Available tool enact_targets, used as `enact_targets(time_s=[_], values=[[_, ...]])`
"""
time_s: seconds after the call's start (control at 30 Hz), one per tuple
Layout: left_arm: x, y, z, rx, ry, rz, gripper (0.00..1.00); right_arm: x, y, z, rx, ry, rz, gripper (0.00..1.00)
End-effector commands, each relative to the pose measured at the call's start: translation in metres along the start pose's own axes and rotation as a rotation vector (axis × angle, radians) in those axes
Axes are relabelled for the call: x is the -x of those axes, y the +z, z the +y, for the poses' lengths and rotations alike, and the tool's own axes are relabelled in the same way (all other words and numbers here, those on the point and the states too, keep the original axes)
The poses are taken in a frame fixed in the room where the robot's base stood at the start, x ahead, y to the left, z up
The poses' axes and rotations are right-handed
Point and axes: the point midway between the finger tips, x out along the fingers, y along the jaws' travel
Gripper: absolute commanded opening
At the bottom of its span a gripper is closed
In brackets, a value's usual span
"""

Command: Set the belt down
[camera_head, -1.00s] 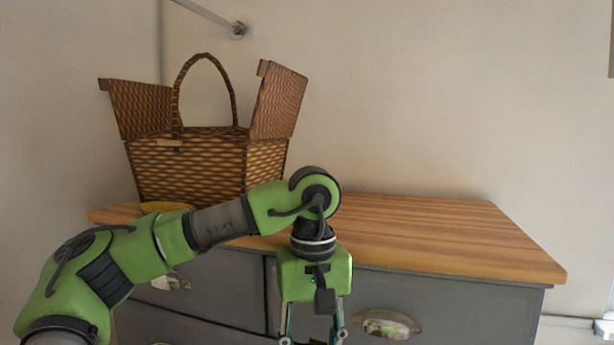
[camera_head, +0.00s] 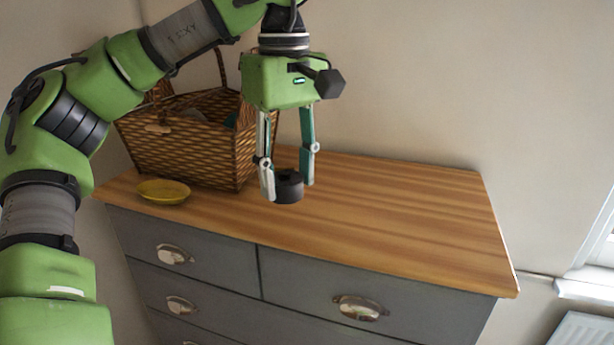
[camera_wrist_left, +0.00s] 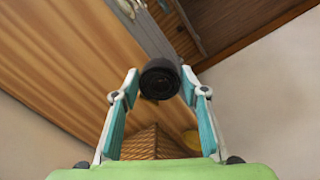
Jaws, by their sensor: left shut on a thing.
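The belt (camera_head: 289,187) is a dark rolled coil between the fingertips of my left gripper (camera_head: 287,178). The gripper points down and is shut on it, in front of the wooden dresser top (camera_head: 400,207) in the head view. I cannot tell for sure whether the belt touches the wood. In the left wrist view the black coil (camera_wrist_left: 160,79) sits between the two fingertips. My right gripper is not in view.
The right side of the top is clear.

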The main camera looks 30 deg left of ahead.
Motion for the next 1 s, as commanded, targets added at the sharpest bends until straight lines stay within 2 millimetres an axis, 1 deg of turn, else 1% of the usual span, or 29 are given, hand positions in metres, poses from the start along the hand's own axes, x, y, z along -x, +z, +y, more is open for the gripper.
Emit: enact_targets(time_s=[0.17,0.43,0.53,0.7,0.93,1.0], values=[[-0.015,-0.002,0.029,0.0,-0.007,-0.003,0.16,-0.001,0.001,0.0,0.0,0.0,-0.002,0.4],[-0.041,-0.009,0.089,-0.001,-0.007,-0.004,0.16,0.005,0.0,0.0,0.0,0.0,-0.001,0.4],[-0.06,-0.011,0.101,-0.002,-0.006,-0.003,0.16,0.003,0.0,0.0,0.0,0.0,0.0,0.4],[-0.08,-0.013,0.119,-0.002,-0.004,-0.002,0.16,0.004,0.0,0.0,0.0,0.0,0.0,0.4],[-0.093,-0.015,0.132,0.0,-0.003,-0.001,0.16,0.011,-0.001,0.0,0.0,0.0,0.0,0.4],[-0.101,-0.017,0.135,-0.001,-0.006,0.0,0.16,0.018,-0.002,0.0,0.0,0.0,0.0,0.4]])
